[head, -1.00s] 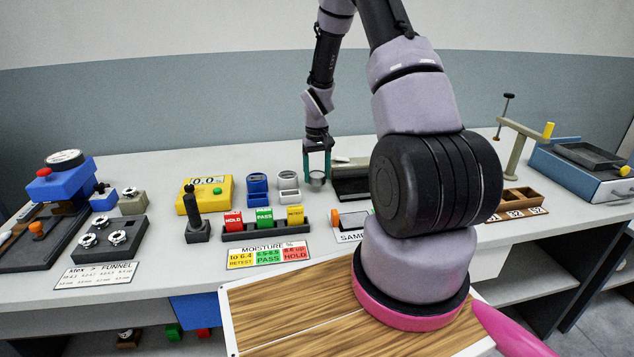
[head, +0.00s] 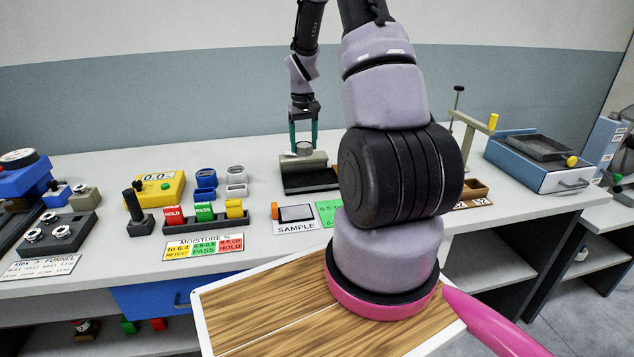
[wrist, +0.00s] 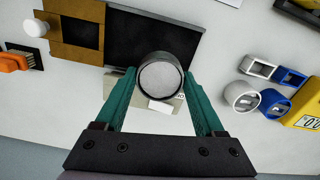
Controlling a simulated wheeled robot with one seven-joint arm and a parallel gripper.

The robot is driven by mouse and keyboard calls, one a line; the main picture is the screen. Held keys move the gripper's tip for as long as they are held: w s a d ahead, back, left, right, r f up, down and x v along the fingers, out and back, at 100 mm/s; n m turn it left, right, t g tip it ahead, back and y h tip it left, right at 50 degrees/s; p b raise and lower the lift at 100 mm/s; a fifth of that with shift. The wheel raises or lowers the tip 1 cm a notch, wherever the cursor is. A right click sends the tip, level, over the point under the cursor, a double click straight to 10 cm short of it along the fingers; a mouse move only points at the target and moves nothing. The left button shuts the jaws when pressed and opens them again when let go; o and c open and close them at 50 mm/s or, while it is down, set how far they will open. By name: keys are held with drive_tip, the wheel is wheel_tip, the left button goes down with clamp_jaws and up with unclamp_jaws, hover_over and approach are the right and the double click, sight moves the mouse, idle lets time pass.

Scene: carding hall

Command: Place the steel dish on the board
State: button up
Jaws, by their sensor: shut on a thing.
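The steel dish (head: 304,147) is a small round grey cup. My gripper (head: 303,152) has teal fingers shut on its sides, and in the wrist view the dish (wrist: 160,77) sits level between the fingertips. It appears held above a pale block at the back of a flat black slab (head: 312,181); the exact gap is unclear. In the wrist view the black slab (wrist: 153,38) lies just past the dish, with a brown board (wrist: 75,42) bearing a dark square beside it. My arm hides that brown board in the head view. Which of these is the task's board is unclear.
Blue and white rings (head: 236,180), a yellow meter (head: 157,188) and a card rack (head: 205,220) stand left of the slab. A SAMPLE label (head: 296,227) is in front. A blue box (head: 545,165) stands at the right. The bench behind my gripper is clear.

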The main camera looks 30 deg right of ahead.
hover_over(307, 180)
drive_tip(key=f, duration=0.5)
drive_tip(key=shift+s+f, duration=0.15)
drive_tip(key=shift+s, duration=0.05)
drive_tip(key=shift+f, duration=2.35)
drive_tip(key=o, duration=1.4)
drive_tip(key=shift+f, duration=0.15)
drive_tip(key=shift+o, duration=0.2)
